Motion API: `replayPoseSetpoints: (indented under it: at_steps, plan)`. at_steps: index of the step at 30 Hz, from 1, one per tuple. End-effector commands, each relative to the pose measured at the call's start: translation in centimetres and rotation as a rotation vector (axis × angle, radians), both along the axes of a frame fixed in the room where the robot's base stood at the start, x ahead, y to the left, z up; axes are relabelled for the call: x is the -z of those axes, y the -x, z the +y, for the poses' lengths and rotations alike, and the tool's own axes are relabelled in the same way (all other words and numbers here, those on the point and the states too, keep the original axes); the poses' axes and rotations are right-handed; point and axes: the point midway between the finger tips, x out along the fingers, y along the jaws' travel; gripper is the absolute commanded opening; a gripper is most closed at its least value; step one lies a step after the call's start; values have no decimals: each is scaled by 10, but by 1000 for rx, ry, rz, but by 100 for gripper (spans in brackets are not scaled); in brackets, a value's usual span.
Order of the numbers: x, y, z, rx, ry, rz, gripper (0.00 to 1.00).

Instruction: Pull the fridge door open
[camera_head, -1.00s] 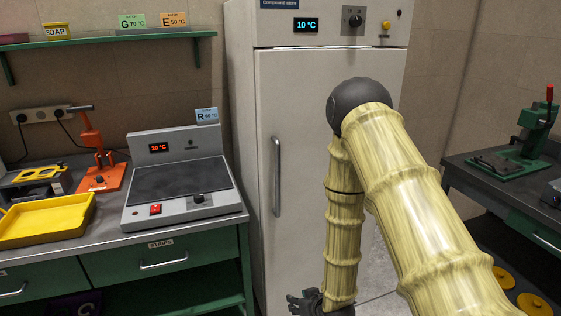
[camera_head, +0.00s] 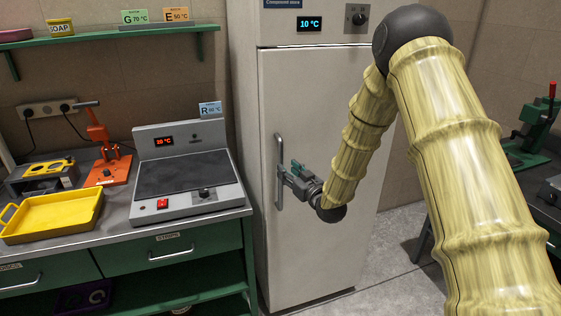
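The tall pale fridge (camera_head: 245,110) stands in the middle. Its door (camera_head: 318,95) looks shut against the frame. A vertical grey bar handle (camera_head: 279,150) runs along the door's left side. My gripper (camera_head: 284,173) is at the lower half of this handle, coming from the right, with its fingertips at the bar. The fingers are small here and partly overlap the handle, so I cannot tell whether they are closed on it or just around or beside it. My arm crosses the right part of the door.
A green bench (camera_head: 170,250) with a hot plate (camera_head: 185,175), an orange press (camera_head: 107,155) and a yellow tray (camera_head: 50,215) stands close on the left. Another bench with a green press (camera_head: 535,130) is at right. Floor (camera_head: 395,260) is clear before the fridge's right side.

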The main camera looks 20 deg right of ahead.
Motion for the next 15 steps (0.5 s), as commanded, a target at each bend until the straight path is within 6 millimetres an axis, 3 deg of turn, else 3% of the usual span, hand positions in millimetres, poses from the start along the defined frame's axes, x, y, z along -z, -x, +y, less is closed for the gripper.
replayPoseSetpoints:
  at_steps: [6,15]
  plan:
    - [-2,-33,8,0,0,0,39]
    - [0,-57,13,0,0,1,39]
